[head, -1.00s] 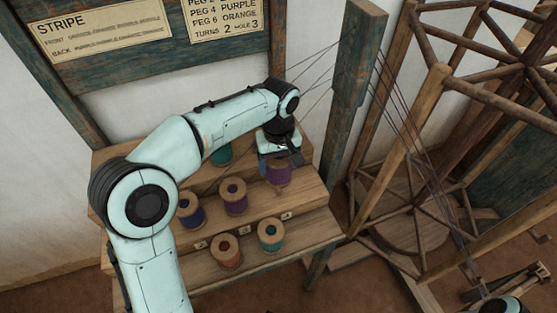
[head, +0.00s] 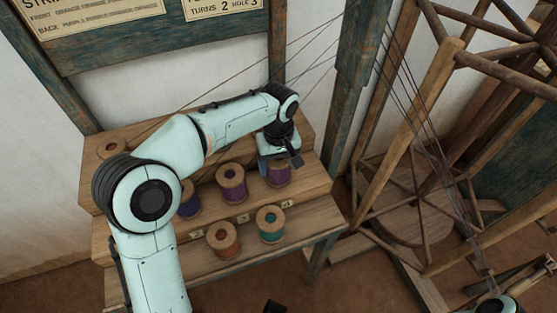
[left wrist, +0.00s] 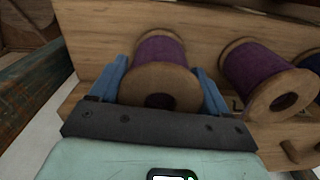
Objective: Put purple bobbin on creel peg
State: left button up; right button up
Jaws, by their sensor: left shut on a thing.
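The purple bobbin (head: 279,175), with wooden ends, is at the right end of the upper step of the wooden creel (head: 318,180). My left gripper (head: 281,162) comes down over it from behind. In the left wrist view the blue fingers sit on both sides of this purple bobbin (left wrist: 160,75), shut on it. Its near wooden end shows a dark hole; I cannot tell whether a peg is inside. A second purple bobbin (head: 231,183) stands just left of it and also shows in the left wrist view (left wrist: 255,68).
A blue-purple bobbin (head: 190,200) is partly behind my left arm. An orange bobbin (head: 222,240) and a teal bobbin (head: 270,224) stand on the lower step. A dark upright post (head: 352,110), stretched threads and a wooden reel frame (head: 420,150) are close on the right.

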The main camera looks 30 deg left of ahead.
pick_arm(q)
jog(key=shift+f, duration=0.3)
pick_arm(e)
jog(key=shift+f, duration=0.2)
pick_arm(q)
jog(key=o, duration=1.1)
jog(key=shift+r, duration=0.1)
pick_arm(e)
jog(key=shift+r, duration=0.15)
pick_arm(q)
notch_tip(320, 180, up, 4)
jog(key=p, duration=0.3)
notch_tip(320, 180, up, 3)
jog(key=shift+f+p, duration=0.1)
jog(key=shift+p, duration=1.15)
pick_arm(e)
notch_tip(320, 180, up, 6)
jog(key=w, duration=0.2)
